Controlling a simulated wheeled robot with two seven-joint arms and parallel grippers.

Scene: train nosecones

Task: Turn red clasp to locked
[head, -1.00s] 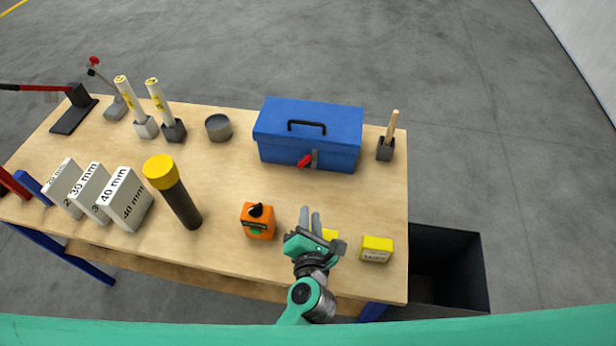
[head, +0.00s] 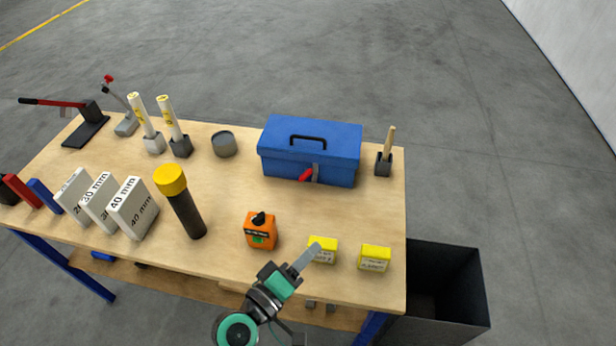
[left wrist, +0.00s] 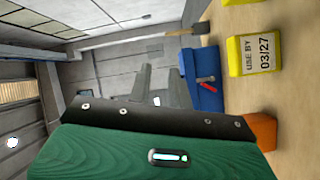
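The blue toolbox (head: 310,140) stands at the back right of the table, lid closed. Its red clasp (head: 306,175) is on the front face, slanting down to the left beside a grey plate (head: 316,173). The toolbox (left wrist: 208,98) and red clasp (left wrist: 206,79) also show, sideways, in the left wrist view. My left gripper (head: 308,256) is at the table's front edge, well short of the clasp. Its fingers show with a gap between them in the left wrist view (left wrist: 159,85), and nothing is held. My right gripper is not seen.
Two yellow boxes (head: 323,250) (head: 375,258) and an orange box (head: 261,232) stand near the left gripper. A black cylinder with yellow cap (head: 185,205) is further left. A brush holder (head: 384,165) stands right of the toolbox. The table before the clasp is clear.

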